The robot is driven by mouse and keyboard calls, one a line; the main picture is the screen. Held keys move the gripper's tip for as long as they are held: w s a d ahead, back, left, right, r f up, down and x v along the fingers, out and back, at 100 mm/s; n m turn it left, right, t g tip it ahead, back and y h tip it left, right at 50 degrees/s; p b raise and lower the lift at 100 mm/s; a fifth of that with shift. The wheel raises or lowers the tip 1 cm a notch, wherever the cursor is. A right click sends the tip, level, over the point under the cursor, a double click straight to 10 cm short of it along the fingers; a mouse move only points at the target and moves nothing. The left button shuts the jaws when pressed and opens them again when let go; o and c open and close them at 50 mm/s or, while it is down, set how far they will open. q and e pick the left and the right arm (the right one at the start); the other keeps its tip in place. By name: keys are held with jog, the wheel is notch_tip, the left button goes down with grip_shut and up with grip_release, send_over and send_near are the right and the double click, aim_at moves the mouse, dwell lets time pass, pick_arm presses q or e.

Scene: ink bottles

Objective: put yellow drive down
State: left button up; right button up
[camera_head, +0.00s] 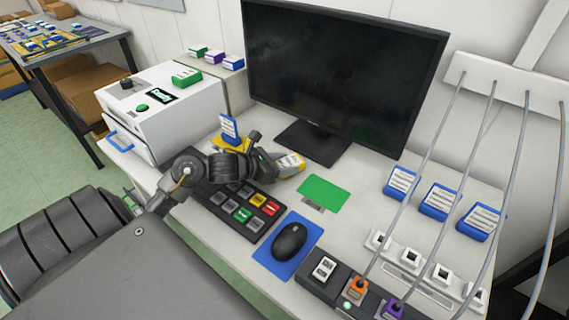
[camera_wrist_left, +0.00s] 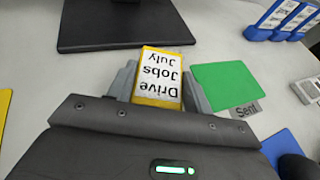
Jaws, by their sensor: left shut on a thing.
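The yellow drive (camera_head: 290,162) has a white label and is at the end of my left gripper (camera_head: 280,165), left of the green mat. In the left wrist view the drive (camera_wrist_left: 159,77) sits between the two grey fingers of my left gripper (camera_wrist_left: 157,88), and its label reads "Drive Jobs July" upside down. The gripper is shut on it. The green mat (camera_head: 324,193) lies on the white desk, with a small grey "Sent" label at its edge (camera_wrist_left: 244,110). I cannot tell whether the drive touches the desk. My right gripper is not in view.
The monitor (camera_head: 340,70) stands behind the drive. A keypad with coloured keys (camera_head: 242,214) and a mouse (camera_head: 289,241) on a blue pad lie in front. Blue holders (camera_head: 400,182) stand at the right, with hanging cables. A yellow stand with a blue drive (camera_head: 229,129) is left.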

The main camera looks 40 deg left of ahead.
pick_arm(q)
jog(key=o, duration=1.1)
jog(key=shift+c, duration=0.2)
jog(key=shift+r, duration=0.1)
